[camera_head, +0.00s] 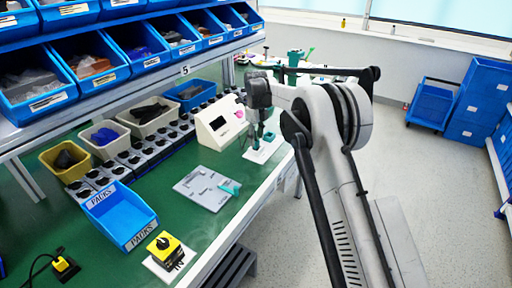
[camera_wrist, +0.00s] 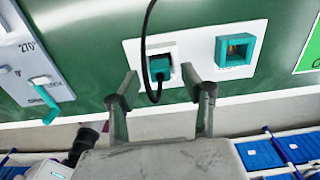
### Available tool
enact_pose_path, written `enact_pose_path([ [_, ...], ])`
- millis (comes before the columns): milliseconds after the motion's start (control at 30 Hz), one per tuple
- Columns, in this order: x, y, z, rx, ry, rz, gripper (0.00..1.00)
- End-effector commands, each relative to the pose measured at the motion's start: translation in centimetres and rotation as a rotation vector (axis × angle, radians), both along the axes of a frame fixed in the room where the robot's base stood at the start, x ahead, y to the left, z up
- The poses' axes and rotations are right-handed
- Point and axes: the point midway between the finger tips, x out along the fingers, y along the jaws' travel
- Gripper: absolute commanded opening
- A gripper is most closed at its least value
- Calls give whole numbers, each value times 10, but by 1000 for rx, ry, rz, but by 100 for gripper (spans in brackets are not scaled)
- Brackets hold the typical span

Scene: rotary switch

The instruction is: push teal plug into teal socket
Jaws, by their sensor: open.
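In the wrist view, a teal plug (camera_wrist: 159,64) with a black cable sits in a pale square holder on the left of a white plate (camera_wrist: 197,80). The teal socket (camera_wrist: 235,50), a square teal frame with a dark hollow, stands to its right on the plate and looks empty. My gripper (camera_wrist: 160,78) is open, with one finger on each side of the plug. I cannot tell whether the fingers touch it. In the head view, my gripper (camera_head: 261,137) points down over the white plate (camera_head: 262,152), hiding most of the plug and socket.
The green bench (camera_head: 140,190) holds a grey panel with a teal handle (camera_head: 205,187), a white box with a dark screen (camera_head: 218,125), a blue bin (camera_head: 120,215) and a yellow switch (camera_head: 165,246). The cable loops between my fingers. Bench room shows left of the plate.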

Motion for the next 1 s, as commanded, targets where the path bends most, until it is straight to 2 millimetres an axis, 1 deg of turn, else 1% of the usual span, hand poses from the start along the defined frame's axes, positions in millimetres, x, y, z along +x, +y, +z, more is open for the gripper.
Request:
enact_pose_path([
  [33, 1, 0, -9, 0, 0, 0, 43],
  [100, 0, 0, -19, 0, 0, 0, 43],
  [167, 0, 0, -24, 0, 0, 0, 43],
  [233, 0, 0, -26, 0, 0, 0, 43],
  [400, 0, 0, -26, 0, 0, 0, 43],
  [467, 0, 0, -26, 0, 0, 0, 36],
  [733, 0, 0, -26, 0, 0, 0, 0],
  [1000, 0, 0, -26, 0, 0, 0, 0],
])
